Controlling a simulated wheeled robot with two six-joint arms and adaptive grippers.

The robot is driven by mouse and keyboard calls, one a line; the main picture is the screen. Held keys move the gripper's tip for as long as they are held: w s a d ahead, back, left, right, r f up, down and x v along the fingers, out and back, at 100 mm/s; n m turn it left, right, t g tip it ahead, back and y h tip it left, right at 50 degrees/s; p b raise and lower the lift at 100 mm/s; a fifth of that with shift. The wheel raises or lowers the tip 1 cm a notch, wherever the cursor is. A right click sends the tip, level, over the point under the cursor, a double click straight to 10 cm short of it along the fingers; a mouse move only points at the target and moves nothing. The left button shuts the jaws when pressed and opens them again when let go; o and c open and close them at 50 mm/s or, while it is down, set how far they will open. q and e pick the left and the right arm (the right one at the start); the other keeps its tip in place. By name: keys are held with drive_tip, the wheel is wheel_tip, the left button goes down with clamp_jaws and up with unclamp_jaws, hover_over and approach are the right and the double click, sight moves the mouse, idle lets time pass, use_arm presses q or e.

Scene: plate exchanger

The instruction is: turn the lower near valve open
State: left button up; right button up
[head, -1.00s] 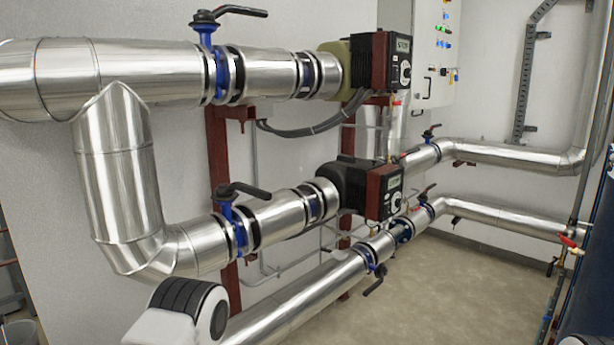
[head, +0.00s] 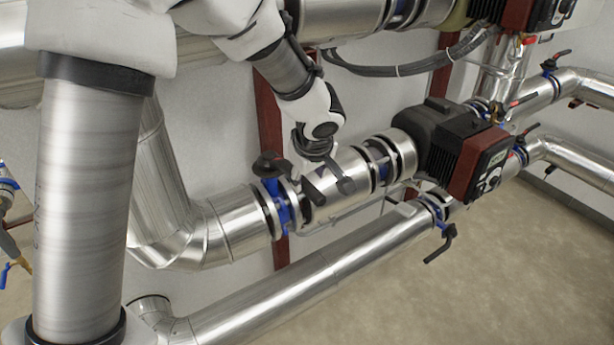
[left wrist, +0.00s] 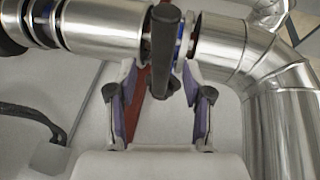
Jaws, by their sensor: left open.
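The lower near valve (head: 280,202) has a blue body on the lower silver pipe, left of the lower pump. In the left wrist view the lever (left wrist: 163,50) runs between the two fingers. My right gripper is not in view.
The lower pump (head: 465,150) stands to the right on the same pipe. Black cables (head: 405,68) hang above. A lower pipe (head: 300,285) with another dark-levered valve (head: 440,240) runs below and in front. The floor (head: 500,290) at the right front is clear.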

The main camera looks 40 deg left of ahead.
sight(307, 183)
use_arm(q)
drive_tip(key=shift+w+f, duration=0.3)
drive_tip(key=shift+f, duration=0.45)
drive_tip(key=shift+a+f, duration=0.15)
drive_tip(key=shift+f, duration=0.25)
drive_tip(key=shift+a+f, duration=0.2)
drive_tip(key=shift+a, duration=0.1)
drive_tip(key=shift+a+f, duration=0.1)
drive_tip(key=shift+a, duration=0.25)
drive_tip(key=shift+w+d, duration=0.1)
drive_tip(key=shift+d, duration=0.1)
clamp_jaws()
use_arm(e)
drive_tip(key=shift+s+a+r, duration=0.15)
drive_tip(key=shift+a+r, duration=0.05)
use_arm(q)
drive_tip(key=shift+w, duration=0.15)
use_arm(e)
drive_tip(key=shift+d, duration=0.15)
